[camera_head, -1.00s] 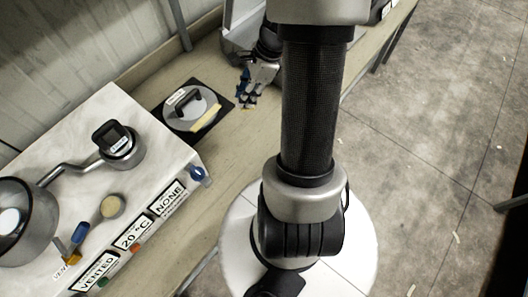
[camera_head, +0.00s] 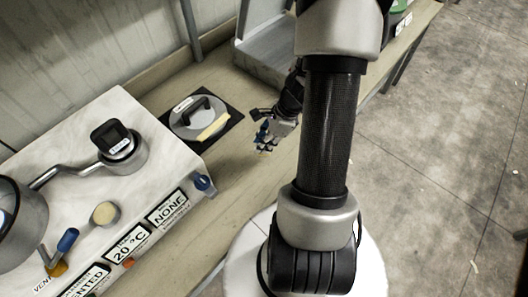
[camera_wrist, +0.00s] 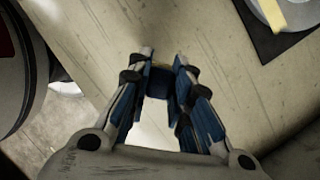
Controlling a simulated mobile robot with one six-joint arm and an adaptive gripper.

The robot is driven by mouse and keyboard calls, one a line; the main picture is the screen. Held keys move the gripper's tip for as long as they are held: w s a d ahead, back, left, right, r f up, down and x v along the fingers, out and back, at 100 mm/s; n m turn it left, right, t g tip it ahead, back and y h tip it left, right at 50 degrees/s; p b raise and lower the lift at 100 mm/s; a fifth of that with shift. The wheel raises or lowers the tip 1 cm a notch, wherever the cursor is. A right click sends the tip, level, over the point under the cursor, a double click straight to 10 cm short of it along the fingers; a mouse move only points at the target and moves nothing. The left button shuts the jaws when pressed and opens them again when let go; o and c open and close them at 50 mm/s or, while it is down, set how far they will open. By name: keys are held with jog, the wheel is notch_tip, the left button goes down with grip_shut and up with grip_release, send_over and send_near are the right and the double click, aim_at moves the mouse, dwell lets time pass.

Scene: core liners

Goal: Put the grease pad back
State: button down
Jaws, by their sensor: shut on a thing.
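My gripper (camera_head: 265,140) hangs over the wooden bench, right of a black mat. In the wrist view my gripper (camera_wrist: 160,75) has blue fingers shut on a small dark blue piece with a thin yellowish edge (camera_wrist: 161,66). The fingers largely hide this piece; it may be the grease pad, but I cannot tell for certain. The black mat (camera_head: 236,122) bears a grey round lid (camera_head: 183,122) with a dark handle and a pale yellow strip (camera_head: 213,127). The mat's corner also shows at the wrist view's upper right (camera_wrist: 270,45).
A marble-topped block (camera_head: 75,125) stands left, with a metal vessel, a gauge (camera_head: 113,138), a beige round cap (camera_head: 105,213) and signs on its front. A grey tray (camera_head: 270,50) stands at the back. The bench (camera_head: 232,165) around my gripper is clear.

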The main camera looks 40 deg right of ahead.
jog(key=shift+f+b, duration=0.95)
jog(key=shift+f, duration=1.15)
jog(key=shift+f, duration=0.1)
jog(key=shift+f, duration=0.2)
jog(key=c, duration=1.5)
grip_release()
jog(key=shift+r, duration=0.1)
jog(key=shift+o, duration=0.2)
jog(key=shift+r, duration=0.15)
jog(key=p+v, duration=0.5)
jog(key=v, duration=0.7)
jog(key=shift+w+a+r, duration=0.1)
jog(key=shift+a+r, duration=0.05)
